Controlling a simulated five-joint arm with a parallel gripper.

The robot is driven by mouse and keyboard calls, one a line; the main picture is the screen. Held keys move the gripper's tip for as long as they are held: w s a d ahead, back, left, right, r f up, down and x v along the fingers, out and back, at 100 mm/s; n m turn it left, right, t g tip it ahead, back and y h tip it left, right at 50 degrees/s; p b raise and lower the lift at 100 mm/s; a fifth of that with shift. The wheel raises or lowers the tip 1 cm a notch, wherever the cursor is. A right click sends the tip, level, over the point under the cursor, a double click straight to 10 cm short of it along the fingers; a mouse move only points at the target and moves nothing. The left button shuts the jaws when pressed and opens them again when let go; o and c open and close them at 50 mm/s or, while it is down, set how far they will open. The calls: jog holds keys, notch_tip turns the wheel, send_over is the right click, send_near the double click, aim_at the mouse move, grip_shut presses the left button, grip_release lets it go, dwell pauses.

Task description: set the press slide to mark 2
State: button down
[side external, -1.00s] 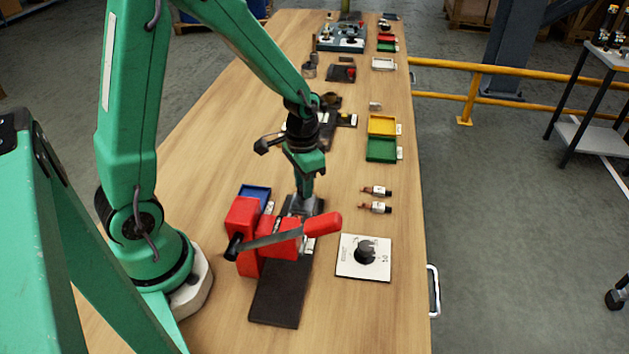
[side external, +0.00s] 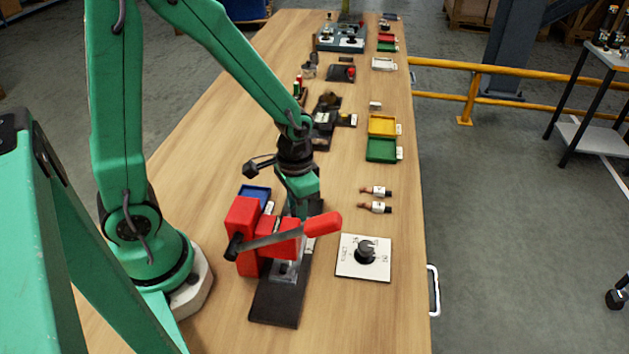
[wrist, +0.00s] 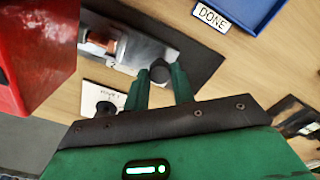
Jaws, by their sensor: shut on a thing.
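The red press (side external: 243,228) stands on a dark base plate (side external: 275,303), with its red-handled lever (side external: 323,224) reaching right. In the wrist view part of the red press (wrist: 35,45) fills the upper left. The metal press slide (wrist: 140,47) lies on the dark base there, with a round dark knob (wrist: 160,71) at its end. My gripper (wrist: 160,84) has one finger on each side of this knob and is shut on it. In the side view my gripper (side external: 299,205) is just behind the press and its fingertips are hidden.
A white panel with a black dial (side external: 365,252) lies right of the press. A blue tray (side external: 256,193) is behind it, by a DONE label (wrist: 210,17). Two small labelled parts (side external: 376,207) and green (side external: 381,149) and yellow (side external: 382,124) trays are farther back.

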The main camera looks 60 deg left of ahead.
jog(key=shift+w, duration=0.1)
jog(key=c, duration=1.2)
grip_release()
jog(key=shift+o, duration=0.2)
jog(key=shift+r, duration=0.2)
jog(key=shift+r, duration=3.75)
